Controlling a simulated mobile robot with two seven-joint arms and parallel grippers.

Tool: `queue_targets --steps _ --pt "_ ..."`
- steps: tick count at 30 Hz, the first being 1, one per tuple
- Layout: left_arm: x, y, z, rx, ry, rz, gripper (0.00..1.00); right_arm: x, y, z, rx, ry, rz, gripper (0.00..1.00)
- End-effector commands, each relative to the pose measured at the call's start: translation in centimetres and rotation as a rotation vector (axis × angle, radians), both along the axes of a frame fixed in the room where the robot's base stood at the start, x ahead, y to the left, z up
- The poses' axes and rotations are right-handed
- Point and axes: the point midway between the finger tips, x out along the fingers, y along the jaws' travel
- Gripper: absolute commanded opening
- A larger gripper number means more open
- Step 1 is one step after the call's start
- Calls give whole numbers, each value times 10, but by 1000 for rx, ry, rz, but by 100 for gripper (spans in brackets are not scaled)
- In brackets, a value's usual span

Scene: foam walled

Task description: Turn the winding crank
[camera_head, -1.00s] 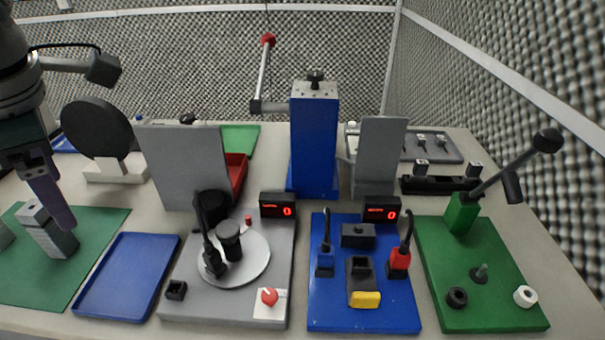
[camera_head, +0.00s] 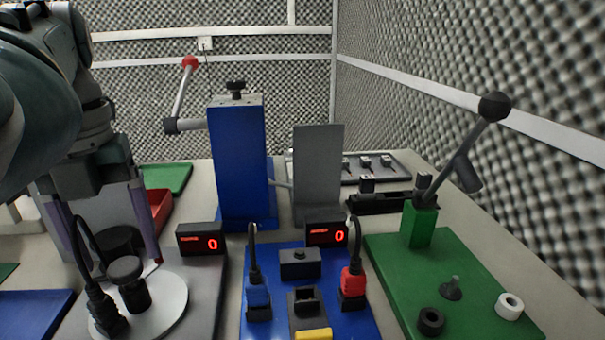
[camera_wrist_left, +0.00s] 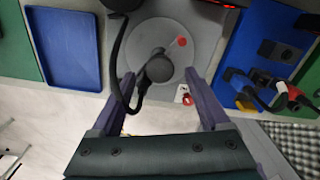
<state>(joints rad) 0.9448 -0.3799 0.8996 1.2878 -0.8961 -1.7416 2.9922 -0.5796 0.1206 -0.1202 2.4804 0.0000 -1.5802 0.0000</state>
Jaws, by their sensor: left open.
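A crank with a red ball knob (camera_head: 190,63) and a grey arm (camera_head: 181,95) sticks out from the left side of a tall blue post (camera_head: 241,165). The crank's handle points up. My left gripper (camera_head: 105,240) is to the left of the post and lower than the crank. It is open and empty, pointing down over the grey board with the round turntable. In the left wrist view the open fingers (camera_wrist_left: 160,78) are on either side of the turntable (camera_wrist_left: 190,40), and the crank is not seen. My right gripper is not in view.
A grey upright panel (camera_head: 317,175) stands right of the post. Two red-digit displays (camera_head: 201,240) are in front. A blue board with plugs (camera_head: 273,300) and a green board (camera_head: 450,285) with a black-knobbed lever (camera_head: 478,140) are nearby. A blue tray (camera_wrist_left: 65,50) lies left.

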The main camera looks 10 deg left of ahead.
Motion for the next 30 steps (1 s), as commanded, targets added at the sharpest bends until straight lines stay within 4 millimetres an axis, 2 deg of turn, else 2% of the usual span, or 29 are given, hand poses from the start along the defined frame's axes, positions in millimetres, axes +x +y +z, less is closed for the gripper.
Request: queue_targets --steps 1,5,14,30 --pt "-1 0 -8 -1 3 0 79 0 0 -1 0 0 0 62" --pt "0 0 -17 0 1 -1 79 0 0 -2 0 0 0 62" --pt "0 0 -20 0 -1 -1 79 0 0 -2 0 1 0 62" --pt "0 0 -19 0 -1 -1 18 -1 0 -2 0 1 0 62"
